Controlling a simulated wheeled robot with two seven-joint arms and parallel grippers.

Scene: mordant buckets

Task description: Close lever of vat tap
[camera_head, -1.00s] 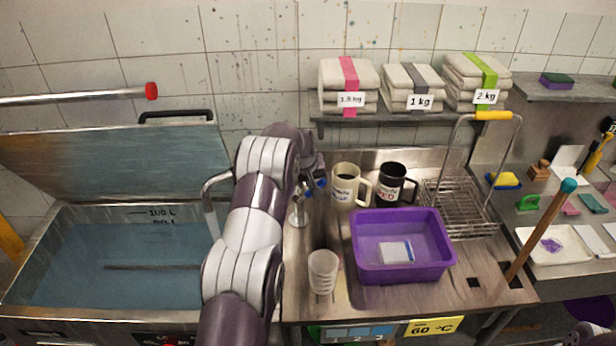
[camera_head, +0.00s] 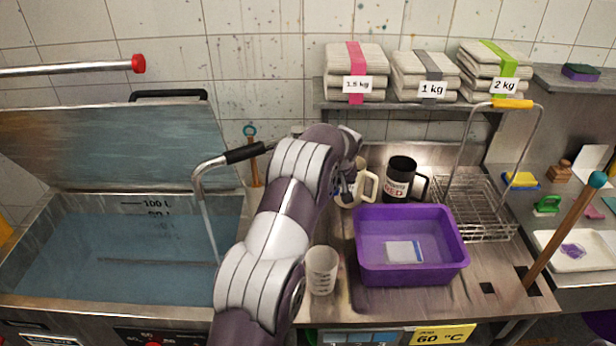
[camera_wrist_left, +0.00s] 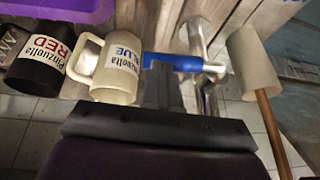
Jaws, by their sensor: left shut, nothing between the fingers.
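The blue lever (camera_wrist_left: 175,62) shows in the left wrist view, lying across toward a metal tap post (camera_wrist_left: 195,38). My left gripper (camera_wrist_left: 160,85) is shut and empty, its dark fingers close to the lever's left part; I cannot tell whether they touch. In the head view my left arm hides the lever and the fingers. A curved metal spout (camera_head: 197,178) with a black grip (camera_head: 245,153) reaches over the vat (camera_head: 130,308). A pale line runs down from it into the blue liquid (camera_head: 110,250); I cannot tell whether it is flow or pipe.
A cream mug (camera_head: 362,192) and a black mug (camera_head: 399,182) stand close beside the tap area. A purple tub (camera_head: 410,272), a white beaker (camera_head: 321,268) and a wire basket (camera_head: 475,210) crowd the steel counter. The wrist view shows a pale, wooden-handled tool (camera_wrist_left: 252,62).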

